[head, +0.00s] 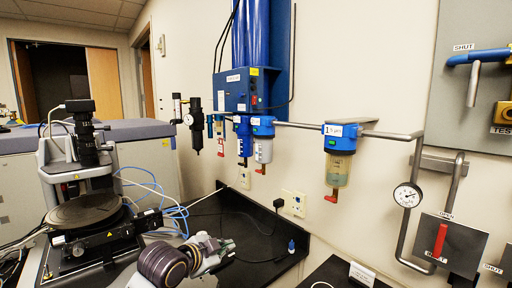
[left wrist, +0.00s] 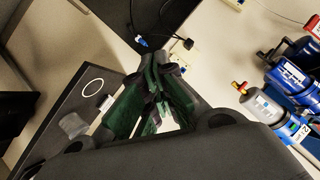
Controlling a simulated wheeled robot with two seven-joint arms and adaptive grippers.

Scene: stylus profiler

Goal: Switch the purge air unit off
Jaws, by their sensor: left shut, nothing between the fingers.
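The purge air unit is most likely the blue wall unit (head: 232,88) with tall blue columns, at the upper middle of the head view. Its front has a white label, a yellow label and a small red part that may be a switch (head: 254,100); its position is too small to tell. My left gripper (head: 222,243) is low over the black counter, below and apart from the unit. In the left wrist view the left gripper (left wrist: 157,92) has its fingers together with nothing held. My right gripper is not in view.
Blue-topped filter bowls (head: 341,150) hang from a pipe along the wall. A gauge (head: 407,195) and a red-handled valve panel (head: 455,243) stand at right. A profiler with a round stage (head: 88,211) is at left. The black counter (head: 262,222) is partly clear, with cables.

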